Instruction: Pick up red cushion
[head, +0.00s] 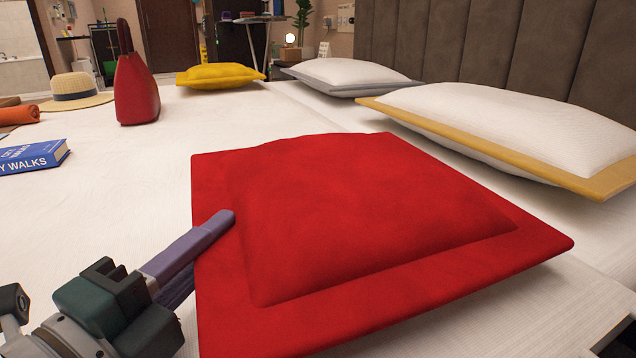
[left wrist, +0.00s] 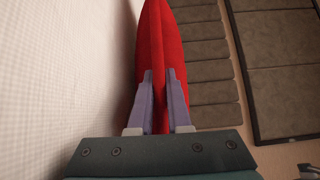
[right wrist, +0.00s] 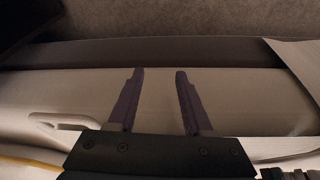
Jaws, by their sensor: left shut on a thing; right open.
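The red cushion (head: 370,215) is a large square with a flat border, in front of me in the head view. My left gripper (head: 228,222) is shut on its left edge, with one purple finger over the top face. In the left wrist view, the cushion (left wrist: 161,45) is seen edge-on between the two fingers of the left gripper (left wrist: 160,85). The cushion appears held a little above the white bed, its right corner clear of the sheet. My right gripper (right wrist: 158,80) is open and empty in the right wrist view, with its fingers apart.
White bed (head: 130,230) lies below. White pillows with yellow (head: 520,120) and grey (head: 345,75) borders lie by the brown headboard (head: 500,45). A yellow cushion (head: 220,75), red handbag (head: 137,90), straw hat (head: 75,90) and blue book (head: 35,157) lie farther back and left.

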